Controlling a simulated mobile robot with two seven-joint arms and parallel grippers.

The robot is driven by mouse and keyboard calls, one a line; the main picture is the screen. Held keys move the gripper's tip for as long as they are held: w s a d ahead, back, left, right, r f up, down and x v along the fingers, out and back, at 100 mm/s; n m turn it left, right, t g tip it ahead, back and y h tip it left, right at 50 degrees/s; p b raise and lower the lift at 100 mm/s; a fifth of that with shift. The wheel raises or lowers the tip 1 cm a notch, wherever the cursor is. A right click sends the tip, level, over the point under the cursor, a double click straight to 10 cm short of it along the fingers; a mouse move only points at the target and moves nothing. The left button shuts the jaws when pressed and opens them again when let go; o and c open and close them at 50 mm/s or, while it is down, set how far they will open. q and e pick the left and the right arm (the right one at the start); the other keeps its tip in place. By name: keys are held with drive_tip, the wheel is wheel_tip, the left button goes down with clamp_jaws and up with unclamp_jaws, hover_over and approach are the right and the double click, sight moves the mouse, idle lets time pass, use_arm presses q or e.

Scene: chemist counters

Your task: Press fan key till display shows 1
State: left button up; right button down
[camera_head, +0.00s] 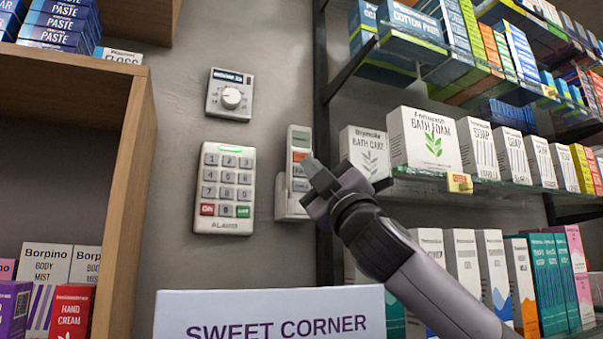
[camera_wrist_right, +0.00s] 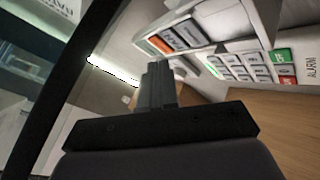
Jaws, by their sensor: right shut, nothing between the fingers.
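A white wall remote (camera_head: 299,150) sits in a holder on the grey wall, with a small greenish display (camera_head: 300,138) at its top and an orange key (camera_head: 300,156) below it. Further keys beneath are partly hidden by my right gripper. My right gripper (camera_head: 311,168) is shut and empty, its tips close to the remote's right side; I cannot tell whether they touch it. The wrist view also shows the remote (camera_wrist_right: 188,38) beyond the closed fingers (camera_wrist_right: 158,75), with its orange and grey keys. My left gripper is out of view.
An alarm keypad (camera_head: 224,189) is on the wall left of the remote, below a thermostat with a dial (camera_head: 230,96). Shelves of boxes stand to the right, with a bath foam box (camera_head: 425,140) near my arm. A "Sweet Corner" sign (camera_head: 270,304) is in front below.

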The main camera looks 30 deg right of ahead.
drive_tip(key=shift+s+a, duration=0.1)
drive_tip(key=shift+s, duration=1.95)
